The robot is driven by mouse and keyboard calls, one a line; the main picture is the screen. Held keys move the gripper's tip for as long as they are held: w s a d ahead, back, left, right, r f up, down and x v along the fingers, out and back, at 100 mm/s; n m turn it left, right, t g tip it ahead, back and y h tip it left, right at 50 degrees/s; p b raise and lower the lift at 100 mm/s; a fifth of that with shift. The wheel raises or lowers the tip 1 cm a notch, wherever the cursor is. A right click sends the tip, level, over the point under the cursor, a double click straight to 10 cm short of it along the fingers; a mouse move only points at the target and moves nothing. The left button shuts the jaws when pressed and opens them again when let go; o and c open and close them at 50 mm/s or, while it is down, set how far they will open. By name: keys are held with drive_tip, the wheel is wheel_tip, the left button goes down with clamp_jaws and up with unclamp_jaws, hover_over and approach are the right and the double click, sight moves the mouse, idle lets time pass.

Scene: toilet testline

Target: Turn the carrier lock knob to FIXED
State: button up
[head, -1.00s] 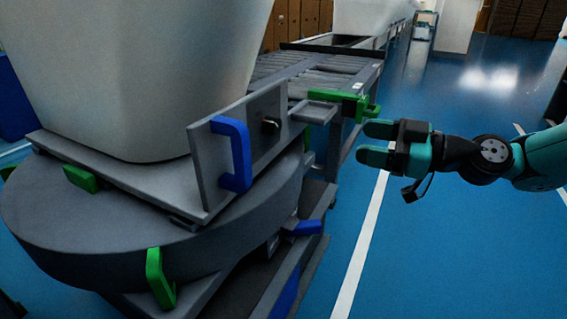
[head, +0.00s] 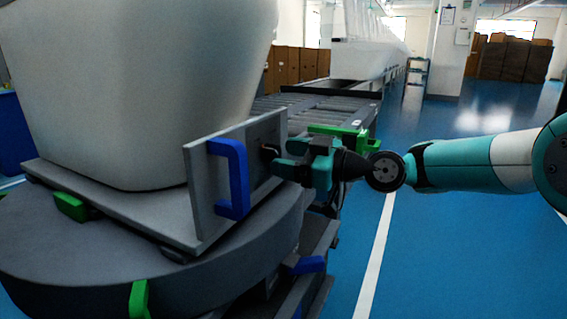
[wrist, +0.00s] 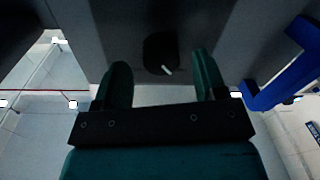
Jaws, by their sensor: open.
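The carrier lock knob is a small dark round knob with a pale pointer mark, on the grey upright plate (head: 205,195). In the wrist view the knob (wrist: 160,52) sits between and just beyond my two fingertips, with its mark slanting to the lower right. My gripper (head: 285,160) is open at the right part of the plate, and its fingers (wrist: 160,75) show apart on both sides of the knob. I cannot tell whether they touch the plate. In the head view the knob is mostly hidden by my gripper. No FIXED label is readable.
A blue handle (head: 238,180) stands out from the plate left of my gripper; it shows at right in the wrist view (wrist: 290,75). A green latch part (head: 340,131) lies behind my gripper. A large white body (head: 130,90) rests on the carrier. The blue floor at right is open.

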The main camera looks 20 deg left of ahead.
drive_tip(key=shift+a, duration=0.65)
drive_tip(key=c, duration=0.9)
